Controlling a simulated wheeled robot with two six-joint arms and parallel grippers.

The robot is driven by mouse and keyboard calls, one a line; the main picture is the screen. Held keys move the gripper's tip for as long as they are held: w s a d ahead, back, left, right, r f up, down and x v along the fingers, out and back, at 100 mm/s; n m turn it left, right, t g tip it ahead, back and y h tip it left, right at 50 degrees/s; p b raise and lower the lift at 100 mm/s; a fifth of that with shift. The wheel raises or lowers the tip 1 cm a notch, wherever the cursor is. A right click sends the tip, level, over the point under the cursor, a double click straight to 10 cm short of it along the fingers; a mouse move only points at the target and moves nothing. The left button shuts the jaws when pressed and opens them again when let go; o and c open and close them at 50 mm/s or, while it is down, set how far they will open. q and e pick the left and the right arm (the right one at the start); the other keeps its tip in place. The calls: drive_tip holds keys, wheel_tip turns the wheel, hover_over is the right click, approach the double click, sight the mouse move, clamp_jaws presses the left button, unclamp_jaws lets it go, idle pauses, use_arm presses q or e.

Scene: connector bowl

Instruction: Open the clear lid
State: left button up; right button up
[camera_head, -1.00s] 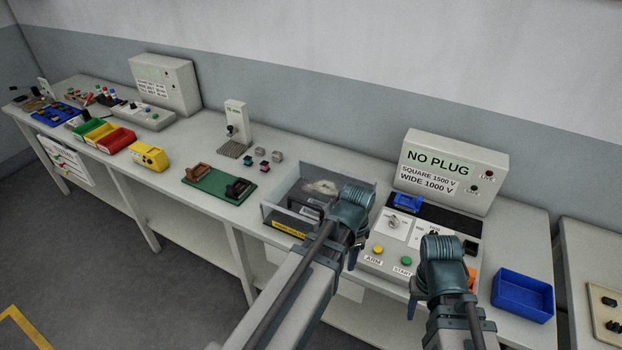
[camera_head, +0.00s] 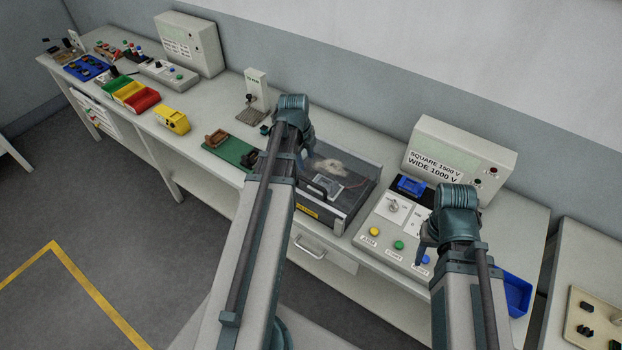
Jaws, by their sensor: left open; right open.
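The clear lid (camera_head: 352,174) belongs to a see-through box on the bench, with a dark frame and a yellow label (camera_head: 306,210) low on its front. It appears to lie down over the box, and a pale object and a grey part show through it. My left gripper (camera_head: 304,154) is open at the box's left end. Its wrist and arm hide that end, and I cannot tell whether it touches the box. My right gripper (camera_head: 421,252) is open and empty in front of the tester panel, right of the box.
The tester (camera_head: 459,158) stands right of the box, with a blue connector (camera_head: 411,185) and coloured buttons on its panel. A blue bin (camera_head: 517,295) is partly behind my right arm. A green board (camera_head: 229,150) lies left of the box. A drawer handle (camera_head: 310,248) sticks out below.

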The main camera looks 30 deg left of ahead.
sight(311, 182)
use_arm(q)
drive_tip(key=w+f+b, duration=0.1)
drive_tip(key=f+b, duration=0.7)
drive_tip(key=f, duration=0.1)
drive_tip(key=w+f+b, duration=0.1)
drive_tip(key=f+b, duration=0.3)
drive_tip(key=b, duration=0.1)
drive_tip(key=shift+w+d+f, duration=0.15)
drive_tip(key=shift+w+f, duration=0.05)
drive_tip(key=shift+w, duration=0.15)
drive_tip(key=shift+r, duration=0.1)
clamp_jaws()
idle(0.8)
